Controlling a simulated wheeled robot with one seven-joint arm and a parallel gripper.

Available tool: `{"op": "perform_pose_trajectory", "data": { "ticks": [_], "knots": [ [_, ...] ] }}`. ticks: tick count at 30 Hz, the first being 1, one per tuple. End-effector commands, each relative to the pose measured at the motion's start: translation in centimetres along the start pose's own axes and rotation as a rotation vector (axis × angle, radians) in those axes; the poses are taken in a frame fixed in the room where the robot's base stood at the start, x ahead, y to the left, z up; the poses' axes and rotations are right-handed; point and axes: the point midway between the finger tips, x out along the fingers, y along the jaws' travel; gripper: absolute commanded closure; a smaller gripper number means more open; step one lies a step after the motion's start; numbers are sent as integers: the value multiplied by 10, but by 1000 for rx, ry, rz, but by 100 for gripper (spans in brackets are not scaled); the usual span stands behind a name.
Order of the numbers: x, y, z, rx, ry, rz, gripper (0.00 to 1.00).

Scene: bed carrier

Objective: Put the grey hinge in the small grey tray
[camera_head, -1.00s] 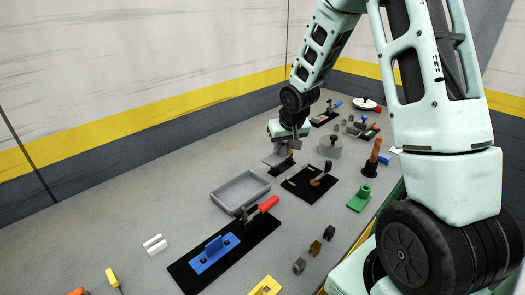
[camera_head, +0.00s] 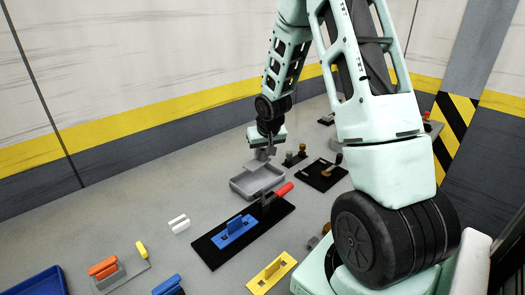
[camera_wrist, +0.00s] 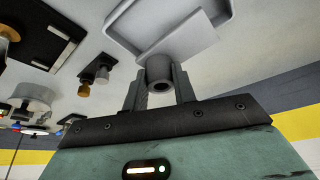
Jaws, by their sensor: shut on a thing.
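My gripper (camera_head: 266,148) is shut on the grey hinge (camera_wrist: 185,42). The wrist view shows the hinge's barrel between the two fingers (camera_wrist: 160,88) and its flat plate reaching out past them. The small grey tray (camera_head: 246,192) lies on the table and looks empty where I can see into it. The hinge (camera_head: 262,155) hangs above the tray's far side in the head view. In the wrist view its plate covers part of the tray (camera_wrist: 121,14). The gap between hinge and tray is hard to judge.
A black board (camera_head: 212,258) with a blue block (camera_head: 234,231) and a red-handled tool (camera_head: 284,189) lies just in front of the tray. Another black board (camera_head: 322,182) is to the right. White pieces (camera_head: 179,223) lie left, with clear table around them. A wall stands behind.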

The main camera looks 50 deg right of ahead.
Motion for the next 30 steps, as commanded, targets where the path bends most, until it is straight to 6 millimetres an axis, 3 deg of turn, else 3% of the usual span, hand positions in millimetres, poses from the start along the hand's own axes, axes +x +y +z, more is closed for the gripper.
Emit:
{"op": "perform_pose_trajectory", "data": {
  "ticks": [1,13,26,27,30],
  "knots": [
    [11,0,4,0,1,0,100],
    [49,-1,20,-2,1,-1,100],
    [56,0,23,-1,1,0,100],
    [56,0,23,-1,1,0,71],
    [56,0,23,-1,1,0,48]
  ]
}}
